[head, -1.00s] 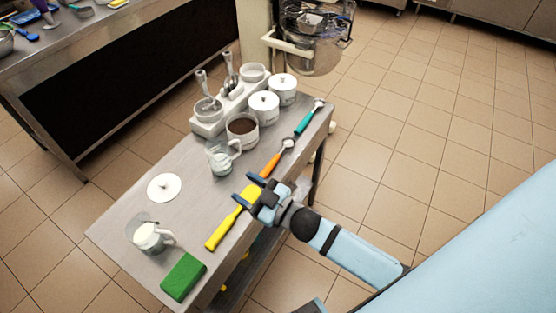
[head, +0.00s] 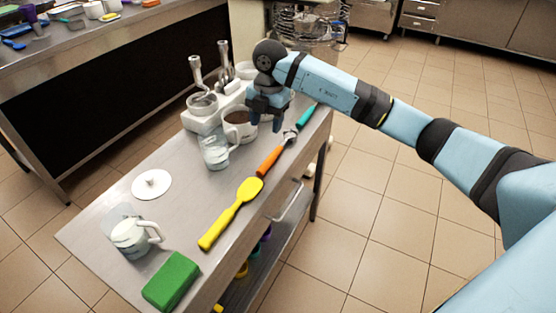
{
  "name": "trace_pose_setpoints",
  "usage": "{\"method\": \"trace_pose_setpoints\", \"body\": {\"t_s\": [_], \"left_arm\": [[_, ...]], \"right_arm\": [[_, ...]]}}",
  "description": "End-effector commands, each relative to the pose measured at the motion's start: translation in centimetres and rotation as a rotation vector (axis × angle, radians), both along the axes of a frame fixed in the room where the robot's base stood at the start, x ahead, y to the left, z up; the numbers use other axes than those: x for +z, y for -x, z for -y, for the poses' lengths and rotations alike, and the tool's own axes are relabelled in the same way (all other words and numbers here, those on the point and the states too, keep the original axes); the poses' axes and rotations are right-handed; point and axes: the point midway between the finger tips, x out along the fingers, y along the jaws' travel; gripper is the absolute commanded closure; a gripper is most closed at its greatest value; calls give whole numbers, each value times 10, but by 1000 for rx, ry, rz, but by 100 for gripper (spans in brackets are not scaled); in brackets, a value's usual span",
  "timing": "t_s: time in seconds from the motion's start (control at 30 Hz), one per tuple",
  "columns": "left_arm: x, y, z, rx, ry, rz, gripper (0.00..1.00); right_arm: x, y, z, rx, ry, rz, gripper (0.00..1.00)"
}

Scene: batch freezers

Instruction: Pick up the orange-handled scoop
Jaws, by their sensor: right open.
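The orange-handled scoop (head: 268,161) lies on the steel table near its right edge, in the head view. Its handle points toward the lower left and its metal head toward the upper right. My right gripper (head: 265,124) hangs fingers down above the table, just beyond the scoop, beside the cup of brown contents. It is open, and nothing shows between its fingers. My left gripper is not in view.
A yellow spatula (head: 231,214), a teal-handled scoop (head: 306,117), a glass jug (head: 216,150), a brown-filled cup (head: 238,127) and a green block (head: 172,280) stand or lie around it. A white lid (head: 151,184) and another jug (head: 134,236) sit at left.

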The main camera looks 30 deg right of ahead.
Motion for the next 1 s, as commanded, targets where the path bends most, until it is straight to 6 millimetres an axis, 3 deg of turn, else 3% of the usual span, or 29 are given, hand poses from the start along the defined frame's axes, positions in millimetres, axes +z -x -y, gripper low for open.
{"method": "trace_pose_setpoints", "body": {"t_s": [0.03,0.17,0.5,0.83,1.0], "left_arm": [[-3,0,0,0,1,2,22],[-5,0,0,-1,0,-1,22],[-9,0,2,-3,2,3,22],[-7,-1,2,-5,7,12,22],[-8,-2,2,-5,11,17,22]], "right_arm": [[3,-4,10,-30,43,6,47],[1,-6,22,-70,95,6,47],[-61,-6,21,-71,96,5,47],[-85,-5,20,-68,94,6,47],[-110,-3,17,-68,93,4,47]]}}
